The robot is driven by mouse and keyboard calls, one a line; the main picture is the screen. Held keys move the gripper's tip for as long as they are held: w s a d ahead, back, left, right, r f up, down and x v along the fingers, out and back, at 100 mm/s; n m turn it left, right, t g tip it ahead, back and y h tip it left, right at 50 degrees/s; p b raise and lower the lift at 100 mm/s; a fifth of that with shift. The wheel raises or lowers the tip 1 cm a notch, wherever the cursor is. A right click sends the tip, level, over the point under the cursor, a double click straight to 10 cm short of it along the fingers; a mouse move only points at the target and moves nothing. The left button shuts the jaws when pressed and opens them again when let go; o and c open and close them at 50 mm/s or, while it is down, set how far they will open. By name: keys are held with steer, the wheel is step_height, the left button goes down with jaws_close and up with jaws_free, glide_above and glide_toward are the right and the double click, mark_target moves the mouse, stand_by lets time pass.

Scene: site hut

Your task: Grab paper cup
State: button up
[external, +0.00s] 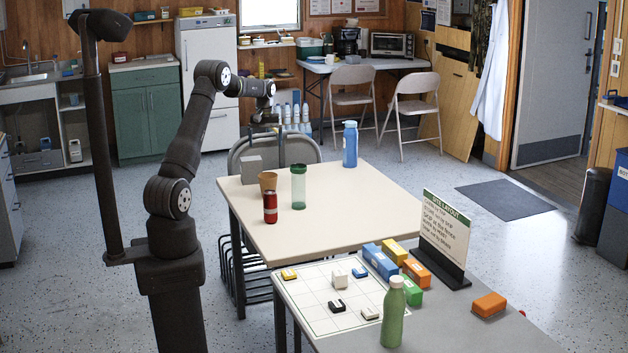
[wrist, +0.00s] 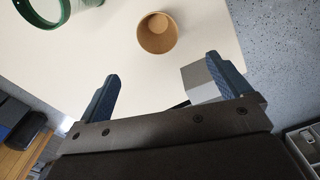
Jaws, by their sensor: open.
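The brown paper cup (external: 267,181) stands upright on the cream table (external: 330,220), near its far left part. In the wrist view the cup (wrist: 157,33) shows its open round mouth, at the top centre, beyond the fingertips and between their lines. My gripper (external: 267,150) is above the table's far left edge.
A grey block (external: 252,164) is beside the right finger in the wrist view. A green tumbler (external: 299,187) and a red can (external: 270,207) stand close to the cup. A blue bottle (external: 350,145) is farther right. The table's right half is largely clear.

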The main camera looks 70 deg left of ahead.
steer(key=n, duration=0.2)
glide_toward(268, 181)
steer(key=a+f, duration=0.4)
steer(key=f, duration=0.4)
steer(key=w+f, duration=0.1)
steer(key=f, duration=0.2)
steer(key=shift+d+f, duration=0.15)
steer(key=shift+f, duration=0.15)
steer(key=c, duration=1)
